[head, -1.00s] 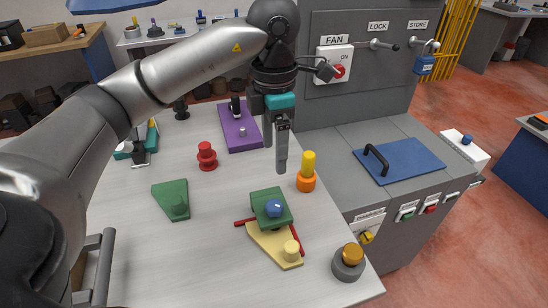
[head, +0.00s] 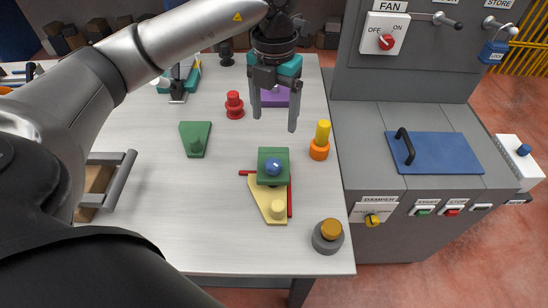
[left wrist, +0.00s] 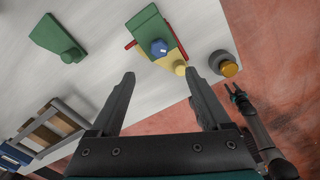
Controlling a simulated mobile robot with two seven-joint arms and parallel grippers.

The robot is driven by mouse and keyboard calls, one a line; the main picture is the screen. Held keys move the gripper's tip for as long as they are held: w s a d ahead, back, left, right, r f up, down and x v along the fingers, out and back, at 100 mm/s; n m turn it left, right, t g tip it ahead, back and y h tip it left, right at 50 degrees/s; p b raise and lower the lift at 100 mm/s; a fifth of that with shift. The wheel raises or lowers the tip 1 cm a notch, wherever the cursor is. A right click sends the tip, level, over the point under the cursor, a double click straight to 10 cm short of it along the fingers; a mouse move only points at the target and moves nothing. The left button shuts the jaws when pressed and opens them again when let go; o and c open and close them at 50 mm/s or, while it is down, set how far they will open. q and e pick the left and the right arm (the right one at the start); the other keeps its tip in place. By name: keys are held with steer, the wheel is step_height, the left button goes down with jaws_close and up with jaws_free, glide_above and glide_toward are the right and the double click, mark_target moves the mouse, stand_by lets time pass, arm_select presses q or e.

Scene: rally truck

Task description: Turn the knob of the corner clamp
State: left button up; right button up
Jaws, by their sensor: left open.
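The corner clamp (head: 273,152) is a green block with a round blue knob (head: 272,167) on top, beside red bars and a yellow wedge-shaped piece (head: 262,198) on the white table. In the left wrist view the blue knob (left wrist: 159,47) shows near the top centre, beyond the fingertips. My left gripper (head: 275,122) is open and empty, fingers pointing down, above the table and behind the clamp in the head view. It touches nothing I can see. My right gripper (left wrist: 234,92) shows small at the right of the left wrist view, its fingers apart, over the red floor.
A yellow-and-orange post (head: 319,142) and a grey base with an amber knob (head: 328,236) stand right of the clamp. A red knob piece (head: 234,105) and a green wedge (head: 195,138) are to the left. A grey control cabinet (head: 368,145) borders the table's right edge.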

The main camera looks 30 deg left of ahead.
mark_target(273, 162)
arm_select(q)
step_height(273, 162, down, 14)
steer(key=shift+f+b, duration=0.1)
steer(key=shift+b, duration=0.25)
arm_select(e)
steer(key=shift+s+a+f, duration=0.3)
steer(key=shift+s+f, duration=0.15)
steer(key=shift+s, duration=0.15)
arm_select(q)
steer(key=shift+c, duration=0.4)
steer(key=shift+a, duration=0.1)
jaws_close()
